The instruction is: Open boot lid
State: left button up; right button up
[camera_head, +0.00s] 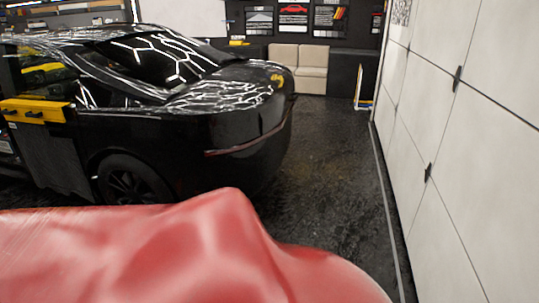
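A black car (232,128) stands left of centre with its rear towards the right. Its boot lid (222,96) is down, with bright ceiling lights reflected on its top. A small yellow item (277,80) shows on the boot lid near its rear edge. Neither my left nor my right gripper is in view.
A red glossy surface (170,255) fills the lower left foreground. A yellow tray (35,111) is at the car's side. A white panelled wall (465,150) closes the right side. Dark floor (330,160) lies clear between car and wall. A beige sofa (298,66) stands at the back.

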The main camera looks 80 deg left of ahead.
aim_at(274, 86)
jog(key=u, duration=3.55)
jog(key=i+l+z, duration=0.15)
jog(key=i+l, duration=0.3)
jog(key=i+l+z, duration=0.1)
jog(key=i+l, duration=0.35)
jog(key=i+l+z, duration=0.15)
jog(key=i+l, duration=0.25)
jog(key=i+l+z, duration=0.1)
jog(key=i+l, duration=0.2)
jog(key=i, duration=0.3)
jog(key=i+l+z, duration=0.15)
jog(key=i+l, duration=0.15)
jog(key=i, duration=0.25)
jog(key=i+l+u, duration=0.15)
jog(key=i+l, duration=0.35)
jog(key=i+l+u, duration=0.2)
jog(key=i+l, duration=0.35)
jog(key=i+l+u, duration=0.15)
jog(key=i+l, duration=0.5)
jog(key=i+l+u, duration=0.2)
jog(key=i+l, duration=0.25)
jog(key=l, duration=0.25)
